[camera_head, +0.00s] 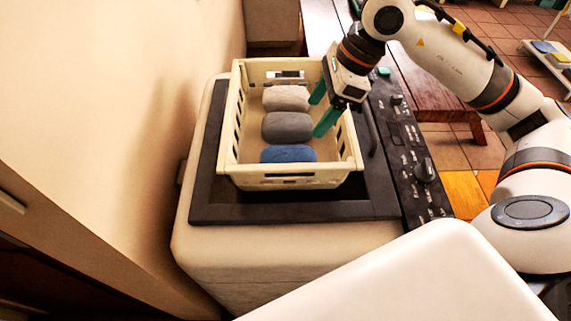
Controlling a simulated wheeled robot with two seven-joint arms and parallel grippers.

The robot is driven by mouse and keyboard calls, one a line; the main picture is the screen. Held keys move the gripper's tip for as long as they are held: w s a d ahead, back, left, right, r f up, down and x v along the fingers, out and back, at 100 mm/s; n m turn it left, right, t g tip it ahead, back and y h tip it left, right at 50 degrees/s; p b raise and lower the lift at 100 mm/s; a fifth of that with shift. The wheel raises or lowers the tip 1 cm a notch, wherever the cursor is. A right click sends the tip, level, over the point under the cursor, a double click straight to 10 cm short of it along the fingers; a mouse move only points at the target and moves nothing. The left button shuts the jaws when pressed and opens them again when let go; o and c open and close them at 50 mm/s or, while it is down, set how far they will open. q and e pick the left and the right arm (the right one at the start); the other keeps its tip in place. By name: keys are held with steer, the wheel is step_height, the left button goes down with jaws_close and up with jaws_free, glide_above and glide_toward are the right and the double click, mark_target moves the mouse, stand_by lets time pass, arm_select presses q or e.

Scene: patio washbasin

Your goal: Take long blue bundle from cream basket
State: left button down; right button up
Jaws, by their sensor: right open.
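The cream basket (237,122) stands on the dark top of a white washing machine. The long blue bundle (287,154) lies inside at the basket's near end. A grey bundle (287,126) lies behind it, and a pale beige bundle (286,98) lies behind the grey one. My right gripper (322,111) reaches in over the basket's right wall. Its green fingers are apart and empty, to the right of the grey and beige bundles and not touching the blue one. My left gripper is not in view.
The machine's control panel (408,150) with knobs runs along the right of the basket. A plain wall (110,110) is close on the left. A wooden bench (425,92) stands behind the arm, and a white surface (410,280) fills the lower foreground.

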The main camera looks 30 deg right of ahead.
mark_target(294, 153)
steer(key=f, duration=0.1)
steer(key=f+b, duration=0.1)
steer(key=f, duration=0.1)
steer(key=f+b, duration=0.1)
steer(key=shift+w+a+f, duration=0.25)
steer(key=shift+w+f, duration=0.05)
steer(key=shift+w, duration=0.05)
steer(key=p+x, duration=0.1)
steer(key=x, duration=0.4)
steer(key=shift+a+f+p, duration=0.1)
steer(key=shift+f+p, duration=0.15)
steer(key=shift+p, duration=0.15)
steer(key=shift+a+f, duration=0.15)
steer(key=shift+f, duration=0.1)
steer(key=p+x, duration=0.2)
steer(key=x, duration=0.2)
steer(key=shift+a+f+p, duration=0.15)
steer(key=shift+a+p, duration=0.05)
steer(key=shift+p, duration=0.15)
steer(key=shift+w+f, duration=0.1)
steer(key=shift+f, duration=0.05)
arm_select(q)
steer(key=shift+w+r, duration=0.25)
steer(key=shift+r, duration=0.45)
arm_select(e)
steer(key=c, duration=0.7)
